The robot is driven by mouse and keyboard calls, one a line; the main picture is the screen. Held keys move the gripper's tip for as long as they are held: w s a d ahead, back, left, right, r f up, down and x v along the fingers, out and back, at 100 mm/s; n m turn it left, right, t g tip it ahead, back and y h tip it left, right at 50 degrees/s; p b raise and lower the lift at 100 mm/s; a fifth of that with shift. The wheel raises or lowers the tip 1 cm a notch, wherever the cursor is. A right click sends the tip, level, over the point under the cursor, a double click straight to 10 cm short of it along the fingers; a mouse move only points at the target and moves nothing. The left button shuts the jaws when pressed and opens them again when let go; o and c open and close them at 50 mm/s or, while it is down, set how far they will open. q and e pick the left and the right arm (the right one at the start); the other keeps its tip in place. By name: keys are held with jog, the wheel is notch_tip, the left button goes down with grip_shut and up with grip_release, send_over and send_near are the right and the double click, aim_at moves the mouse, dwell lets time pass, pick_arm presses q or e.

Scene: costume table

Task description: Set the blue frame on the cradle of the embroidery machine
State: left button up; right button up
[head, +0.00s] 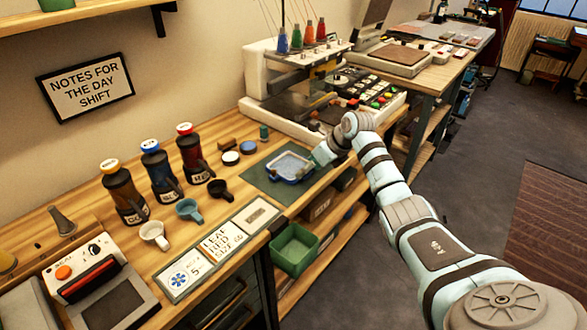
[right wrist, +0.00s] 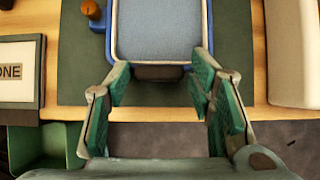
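The blue frame (head: 290,166), a rounded rectangle with greyish-blue fabric inside, lies flat on a dark green mat (head: 262,182) near the table's front edge. It also shows at the top of the right wrist view (right wrist: 158,30), with a dark tab (right wrist: 160,73) on its near side. My right gripper (head: 316,157) is at the frame's right end in the head view. In the wrist view its fingers (right wrist: 160,72) are open, one on each side of the tab, with gaps between. The embroidery machine (head: 262,70) stands behind; its cradle is hard to make out under the needle head.
Coloured thread cones (head: 309,32) top the machine, with a button panel (head: 366,91) beside it. Bottles (head: 155,167), mugs (head: 188,210) and round tins (head: 239,152) stand left of the mat. A green bin (head: 295,250) sits below the table edge.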

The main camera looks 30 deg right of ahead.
jog(key=c, duration=0.7)
pick_arm(q)
notch_tip(320, 180, up, 5)
jog(key=p, duration=0.4)
jog(key=shift+f+p, duration=0.2)
jog(key=shift+p, duration=0.15)
pick_arm(e)
notch_tip(320, 180, up, 5)
jog(key=shift+r, duration=0.1)
pick_arm(q)
jog(key=shift+c, duration=0.2)
